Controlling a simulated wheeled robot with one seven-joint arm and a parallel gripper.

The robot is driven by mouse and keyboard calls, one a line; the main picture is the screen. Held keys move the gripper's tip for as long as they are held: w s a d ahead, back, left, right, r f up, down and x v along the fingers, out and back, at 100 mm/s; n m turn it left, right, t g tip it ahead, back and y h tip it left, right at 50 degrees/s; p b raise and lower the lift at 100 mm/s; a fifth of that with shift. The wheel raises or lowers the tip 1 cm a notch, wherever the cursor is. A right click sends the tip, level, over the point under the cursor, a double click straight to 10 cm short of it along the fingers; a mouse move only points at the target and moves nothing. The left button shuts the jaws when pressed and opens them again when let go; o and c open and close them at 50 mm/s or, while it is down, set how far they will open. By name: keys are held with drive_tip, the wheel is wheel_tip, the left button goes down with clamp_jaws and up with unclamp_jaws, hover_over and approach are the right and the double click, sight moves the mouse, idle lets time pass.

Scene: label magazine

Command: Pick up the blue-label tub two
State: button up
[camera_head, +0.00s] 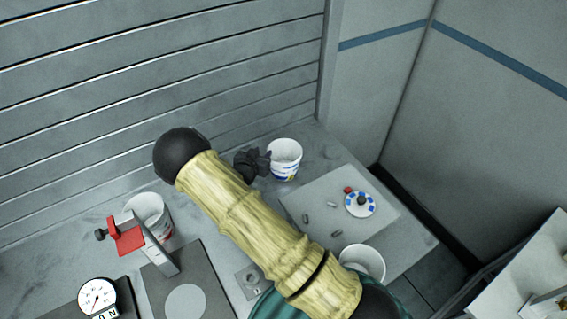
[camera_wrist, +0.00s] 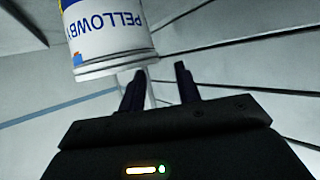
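A white tub (camera_head: 284,160) with blue on its label stands upright at the back of the bench. My gripper (camera_head: 258,163) is just left of it, at about its height; I cannot tell from this view if they touch. In the wrist view a white tub (camera_wrist: 108,38) shows upside down in the picture, with "PELLOWBY" lettering and blue and yellow on the label. It lies beyond and to the left of my gripper (camera_wrist: 160,78). The two dark fingers are apart, with no tub between them. No number is readable on the tub.
Another white tub (camera_head: 364,262) is at the front right, and one (camera_head: 150,214) stands by a red-handled clamp (camera_head: 128,236) at left. A pale mat (camera_head: 338,212) holds a blue-and-white disc (camera_head: 360,204) and small pieces. A slatted wall (camera_head: 150,90) rises close behind.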

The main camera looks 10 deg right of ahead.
sight(269, 147)
drive_tip(key=x, duration=0.2)
drive_tip(key=b+x, duration=0.1)
drive_tip(key=x, duration=0.1)
drive_tip(key=shift+s+d+f, duration=0.1)
drive_tip(key=shift+s+d, duration=0.1)
drive_tip(key=shift+d, duration=0.15)
drive_tip(key=shift+w+f, duration=0.15)
drive_tip(key=shift+w, duration=0.25)
drive_tip(key=shift+s, duration=0.1)
drive_tip(key=shift+c, duration=0.2)
clamp_jaws()
